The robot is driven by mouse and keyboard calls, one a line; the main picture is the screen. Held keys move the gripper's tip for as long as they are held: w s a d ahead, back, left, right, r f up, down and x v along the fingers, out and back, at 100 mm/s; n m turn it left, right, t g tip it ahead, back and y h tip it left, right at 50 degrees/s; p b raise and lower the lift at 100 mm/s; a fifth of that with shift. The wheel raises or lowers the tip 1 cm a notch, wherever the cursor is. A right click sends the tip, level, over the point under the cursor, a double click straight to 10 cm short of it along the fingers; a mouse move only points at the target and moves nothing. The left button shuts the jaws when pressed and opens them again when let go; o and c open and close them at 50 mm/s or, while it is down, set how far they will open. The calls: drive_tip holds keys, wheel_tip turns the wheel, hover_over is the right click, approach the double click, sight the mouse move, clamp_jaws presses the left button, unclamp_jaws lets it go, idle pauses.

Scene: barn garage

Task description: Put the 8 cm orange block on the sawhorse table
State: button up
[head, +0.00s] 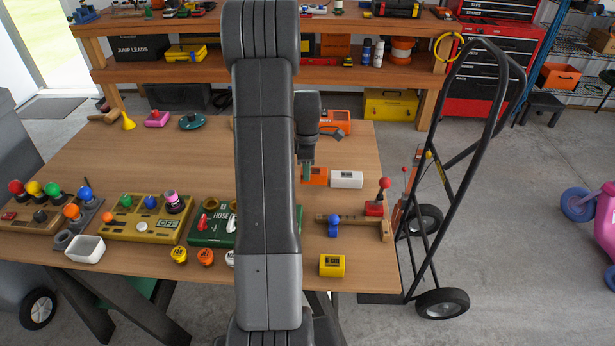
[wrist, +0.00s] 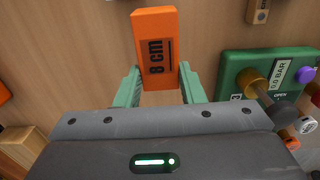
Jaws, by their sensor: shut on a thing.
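The orange block (wrist: 156,45), marked "8 cm", stands between the two green fingers of my gripper (wrist: 160,78) in the wrist view. The fingers are shut on its sides near its lower end in the picture. In the head view the orange block (head: 318,176) shows over the sawhorse table (head: 365,215), just left of a white block (head: 346,180). My gripper (head: 307,172) is partly hidden there by my arm. I cannot tell whether the block touches the tabletop or is just above it.
A yellow block (head: 332,265) lies near the table's front right edge. A wooden piece with a blue knob (head: 333,226) and a red-knobbed lever (head: 376,203) are nearby. Panels with knobs fill the front left. A hand truck (head: 440,302) stands right of the table.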

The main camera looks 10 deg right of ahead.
drive_tip(key=shift+f, duration=1.75)
drive_tip(key=shift+f, duration=0.15)
drive_tip(key=o, duration=1.1)
drive_tip(key=shift+c, duration=0.2)
wheel_tip(320, 180, up, 12)
drive_tip(key=shift+r, duration=0.2)
drive_tip(key=shift+f, duration=0.1)
drive_tip(key=shift+f, duration=4.15)
